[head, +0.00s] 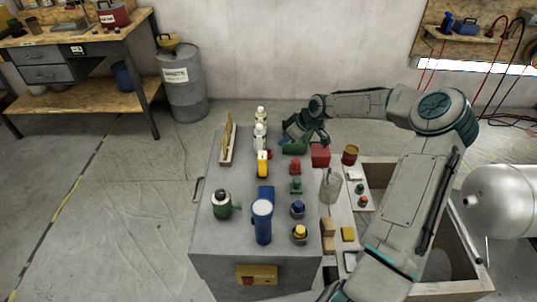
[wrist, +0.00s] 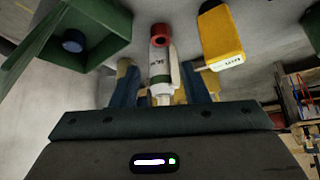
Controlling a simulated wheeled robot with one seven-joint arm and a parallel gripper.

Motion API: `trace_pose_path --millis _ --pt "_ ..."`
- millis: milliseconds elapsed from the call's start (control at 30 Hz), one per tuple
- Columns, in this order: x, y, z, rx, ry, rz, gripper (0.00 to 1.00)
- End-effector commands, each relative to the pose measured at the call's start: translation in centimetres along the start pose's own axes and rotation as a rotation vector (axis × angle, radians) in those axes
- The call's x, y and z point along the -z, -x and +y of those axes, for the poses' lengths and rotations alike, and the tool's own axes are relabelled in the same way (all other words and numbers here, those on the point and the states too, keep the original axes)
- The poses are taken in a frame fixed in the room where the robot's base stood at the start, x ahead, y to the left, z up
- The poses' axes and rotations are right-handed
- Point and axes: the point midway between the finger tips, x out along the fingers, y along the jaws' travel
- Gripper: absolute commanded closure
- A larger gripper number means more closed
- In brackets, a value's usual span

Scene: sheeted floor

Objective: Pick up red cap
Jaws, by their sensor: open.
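A red cap (wrist: 160,34) sits on the end of a white bottle (wrist: 160,68) in the wrist view. My gripper (wrist: 158,76) is open, with one finger on each side of the bottle's line; I cannot tell whether they touch it. The cap shows beyond the fingertips. A small red patch (head: 269,154) shows by the white bottle there, partly hidden.
A green bin (wrist: 100,38) is left and a yellow tool (wrist: 221,36) right of the bottle in the wrist view. Floor to the left is clear.

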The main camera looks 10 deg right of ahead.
Motion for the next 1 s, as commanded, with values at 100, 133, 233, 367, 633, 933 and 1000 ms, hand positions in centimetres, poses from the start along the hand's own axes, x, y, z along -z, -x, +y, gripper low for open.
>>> trace_pose_path --millis 100,133,233,367,633,933,1000 --pt "0.1 -1.9 -0.1 0.005 0.001 0.003 0.59" --pt "0.1 -2.5 -0.2 0.005 0.003 0.002 0.59" --pt "0.2 -4.5 -0.2 0.005 0.002 0.002 0.59" --pt "0.1 -6.6 -0.1 0.004 0.0 0.001 0.59" --pt "0.0 -8.6 -0.1 0.002 0.001 0.001 0.59" --pt "0.1 -12.7 -0.1 0.002 0.0 0.001 0.59" --pt "0.1 -13.2 -0.1 0.001 0.001 0.001 0.59"
